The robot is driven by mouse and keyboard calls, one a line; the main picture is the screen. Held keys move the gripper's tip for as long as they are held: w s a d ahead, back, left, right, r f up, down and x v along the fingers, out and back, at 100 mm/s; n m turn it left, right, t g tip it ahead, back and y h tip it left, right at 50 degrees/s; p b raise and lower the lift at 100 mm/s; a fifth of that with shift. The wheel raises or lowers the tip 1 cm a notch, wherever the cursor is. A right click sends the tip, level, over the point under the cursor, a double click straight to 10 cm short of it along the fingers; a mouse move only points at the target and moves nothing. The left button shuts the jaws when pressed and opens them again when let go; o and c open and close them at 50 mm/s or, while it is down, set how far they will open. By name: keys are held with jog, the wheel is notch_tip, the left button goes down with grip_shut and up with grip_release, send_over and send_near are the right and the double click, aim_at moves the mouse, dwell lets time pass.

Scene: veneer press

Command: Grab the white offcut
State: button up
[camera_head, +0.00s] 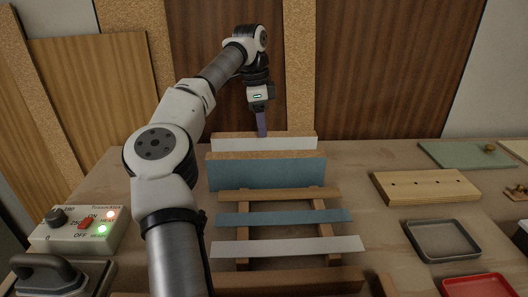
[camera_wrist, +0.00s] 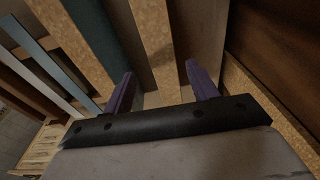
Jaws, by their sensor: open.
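A white-faced board (camera_head: 285,144) with a bare chipboard top edge stands upright behind a blue board (camera_head: 266,175) in the head view. A flat white strip (camera_head: 288,246) lies across wooden bars nearer me; I cannot tell which white piece is the offcut. My gripper (camera_head: 262,135) points down at the top edge of the standing white board. In the wrist view its purple fingers (camera_wrist: 160,90) are apart, with a chipboard edge running between them. Nothing appears held. The white strip (camera_wrist: 45,75) lies well to the left there.
A blue strip (camera_head: 285,217) and a wooden strip (camera_head: 280,195) also lie on the bars. A control box (camera_head: 78,229) stands at left. A drilled wooden block (camera_head: 426,187), a grey tray (camera_head: 442,240) and a red tray (camera_head: 480,286) are at right. Tall veneer panels stand behind.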

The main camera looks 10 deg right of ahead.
aim_at(265, 141)
jog(key=shift+w+d+f+p, duration=0.1)
jog(key=shift+d+f+p, duration=0.1)
jog(key=shift+f, duration=0.9)
jog(key=shift+s+d+f+p, duration=0.1)
jog(key=shift+d+f, duration=0.05)
jog(key=shift+f, duration=1)
jog(key=shift+w+d+f+p, duration=0.1)
jog(key=shift+d+f, duration=0.1)
jog(key=shift+f, duration=0.9)
jog(key=shift+r, duration=0.1)
grip_shut()
